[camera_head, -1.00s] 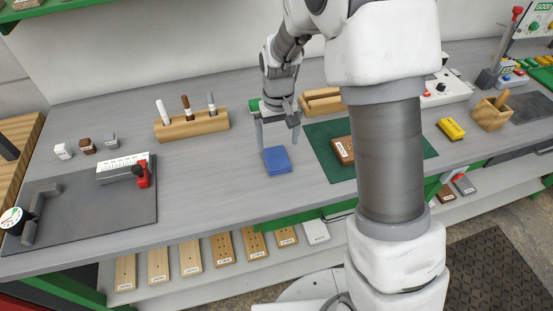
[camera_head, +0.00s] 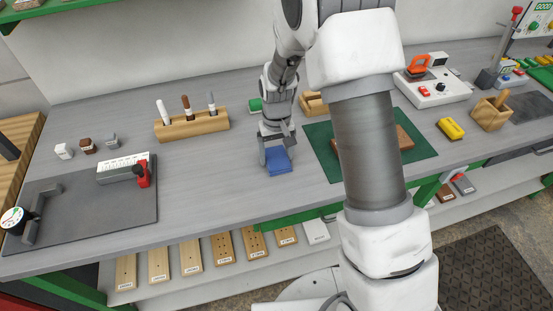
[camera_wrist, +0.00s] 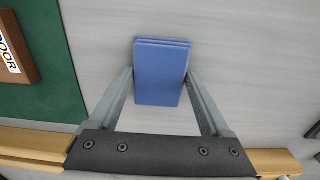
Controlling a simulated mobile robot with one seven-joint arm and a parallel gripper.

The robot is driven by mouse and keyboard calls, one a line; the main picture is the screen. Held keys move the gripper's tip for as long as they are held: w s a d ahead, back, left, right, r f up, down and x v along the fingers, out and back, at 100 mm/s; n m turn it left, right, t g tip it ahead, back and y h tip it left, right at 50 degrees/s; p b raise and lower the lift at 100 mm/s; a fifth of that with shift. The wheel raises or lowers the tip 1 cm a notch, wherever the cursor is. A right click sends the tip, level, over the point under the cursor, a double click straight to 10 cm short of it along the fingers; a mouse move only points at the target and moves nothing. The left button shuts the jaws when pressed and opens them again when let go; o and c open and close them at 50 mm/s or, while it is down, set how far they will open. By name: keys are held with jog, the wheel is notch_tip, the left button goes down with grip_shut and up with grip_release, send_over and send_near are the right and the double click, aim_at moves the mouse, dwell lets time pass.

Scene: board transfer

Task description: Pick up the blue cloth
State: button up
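The blue cloth (camera_head: 278,160) is a small folded rectangular pad lying flat on the grey bench, left of the green mat. In the wrist view the cloth (camera_wrist: 160,72) lies between the two fingers. My gripper (camera_head: 277,158) is down at the cloth, its fingers on either side of it. I cannot tell exactly how far the fingertips are above the bench.
A green mat (camera_head: 424,150) with a brown board (camera_head: 404,137) lies to the right, partly hidden by my arm. A wooden holder (camera_head: 192,126) with several markers stands behind left. The bench left of the cloth is clear.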

aim_at(276, 157)
jog(key=c, duration=0.8)
jog(key=shift+o, duration=0.2)
jog(key=shift+r, duration=0.1)
jog(key=shift+r, duration=0.55)
notch_tip(276, 157, up, 3)
jog(key=shift+f, duration=0.2)
jog(key=s+d+r, duration=0.4)
jog(key=d+r, duration=0.3)
jog(key=d, duration=0.4)
jog(key=shift+b, duration=0.4)
jog(key=shift+r, duration=0.1)
